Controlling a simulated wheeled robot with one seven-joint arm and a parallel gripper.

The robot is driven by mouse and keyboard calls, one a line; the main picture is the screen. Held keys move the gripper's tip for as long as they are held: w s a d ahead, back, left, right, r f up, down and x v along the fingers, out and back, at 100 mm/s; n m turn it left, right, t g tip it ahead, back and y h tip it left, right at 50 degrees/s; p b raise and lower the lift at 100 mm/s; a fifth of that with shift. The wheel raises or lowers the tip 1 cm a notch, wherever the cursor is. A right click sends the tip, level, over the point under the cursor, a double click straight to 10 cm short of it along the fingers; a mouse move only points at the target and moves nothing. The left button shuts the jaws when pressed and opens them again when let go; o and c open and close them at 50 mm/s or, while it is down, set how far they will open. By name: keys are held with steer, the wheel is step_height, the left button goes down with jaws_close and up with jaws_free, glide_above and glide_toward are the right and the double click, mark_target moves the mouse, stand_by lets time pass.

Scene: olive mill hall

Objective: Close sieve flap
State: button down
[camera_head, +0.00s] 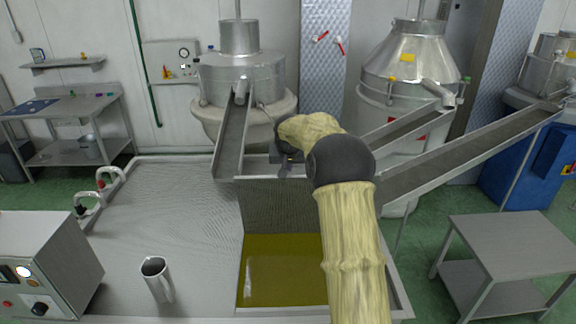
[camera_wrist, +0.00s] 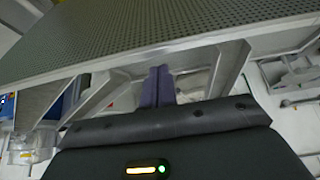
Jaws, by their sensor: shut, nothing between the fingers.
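The sieve flap (camera_head: 268,208) is a grey perforated panel. In the head view it stands about upright at the back of the opening over the greenish-yellow oil (camera_head: 285,270). In the wrist view the perforated sheet (camera_wrist: 130,38) fills the top, with its smooth metal edge running across just beyond my fingers. My gripper (camera_wrist: 158,85) is shut and empty, its dark purple fingers together close to that edge. Whether they touch it I cannot tell. In the head view my gripper (camera_head: 284,170) is small and dark behind the flap's top edge, partly hidden by my arm.
Metal chutes (camera_head: 232,138) slope down from the steel mills to the basin, on both sides of my arm. A metal mug (camera_head: 155,277) stands on the wet steel top (camera_head: 175,205) at the left. A control box (camera_head: 45,265) is at the lower left. A side table (camera_head: 510,245) stands right.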

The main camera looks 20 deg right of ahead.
steer(key=shift+s, duration=0.45)
steer(key=shift+w+f, duration=0.1)
